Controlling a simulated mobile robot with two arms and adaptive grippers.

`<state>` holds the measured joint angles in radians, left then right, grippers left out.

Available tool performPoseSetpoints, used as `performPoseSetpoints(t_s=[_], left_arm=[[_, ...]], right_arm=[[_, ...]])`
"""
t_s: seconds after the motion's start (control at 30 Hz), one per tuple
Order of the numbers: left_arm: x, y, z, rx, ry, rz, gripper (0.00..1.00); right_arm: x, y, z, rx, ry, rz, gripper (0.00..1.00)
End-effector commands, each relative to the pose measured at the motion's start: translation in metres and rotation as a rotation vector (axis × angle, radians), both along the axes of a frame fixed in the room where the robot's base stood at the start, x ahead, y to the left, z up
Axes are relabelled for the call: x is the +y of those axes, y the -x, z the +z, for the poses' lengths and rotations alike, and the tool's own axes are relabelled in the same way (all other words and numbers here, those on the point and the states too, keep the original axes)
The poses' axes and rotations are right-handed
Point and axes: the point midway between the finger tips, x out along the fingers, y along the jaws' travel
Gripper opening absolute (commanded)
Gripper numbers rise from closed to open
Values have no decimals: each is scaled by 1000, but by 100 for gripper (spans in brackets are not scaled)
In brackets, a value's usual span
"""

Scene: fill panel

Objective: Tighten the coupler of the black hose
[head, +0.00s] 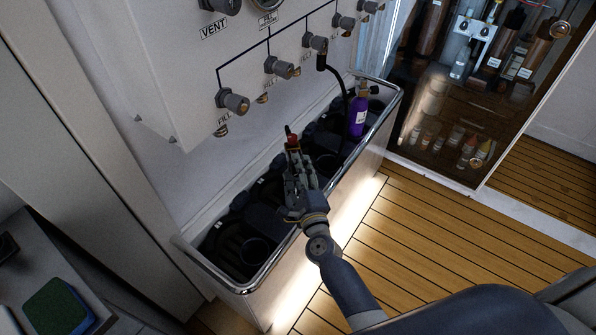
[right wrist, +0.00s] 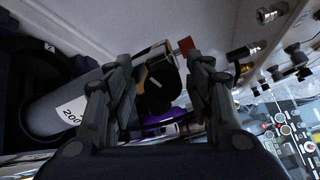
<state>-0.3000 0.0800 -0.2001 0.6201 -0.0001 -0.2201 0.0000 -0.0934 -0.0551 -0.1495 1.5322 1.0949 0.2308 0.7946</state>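The black hose (head: 341,82) hangs in a curve from a fill fitting on the panel. Its upper end (head: 321,60) meets the fitting; I cannot tell how tight the coupler is. The lower end goes down behind the rack's rim near a purple bottle (head: 358,121). My right gripper (head: 292,146) is over the rack, below and left of the hose, apart from it. In the right wrist view its fingers (right wrist: 162,75) are spread with nothing clearly held. A small red part (right wrist: 186,46) shows beyond the fingertips, close to the right finger. My left gripper is out of view.
The white panel (head: 165,65) carries several grey valve knobs and labels. The metal-railed rack (head: 279,264) below holds dark cylinders; a grey cylinder (right wrist: 62,112) shows in the wrist view. A glass cabinet (head: 455,100) stands at right. The wooden floor (head: 430,225) is clear.

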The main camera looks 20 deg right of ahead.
Motion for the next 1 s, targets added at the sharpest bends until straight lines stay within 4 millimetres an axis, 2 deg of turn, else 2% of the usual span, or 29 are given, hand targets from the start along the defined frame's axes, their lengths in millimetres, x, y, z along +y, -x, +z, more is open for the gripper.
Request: performPoseSetpoints(t_s=[0.2,0.33,0.8,1.0], left_arm=[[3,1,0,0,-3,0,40],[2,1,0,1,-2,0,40],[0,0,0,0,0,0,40],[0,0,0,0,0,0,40]], right_arm=[[0,1,1,-2,0,-1,48],[0,11,1,-1,0,-1,48],[6,99,3,1,2,0,48],[7,117,3,0,0,0,48]])
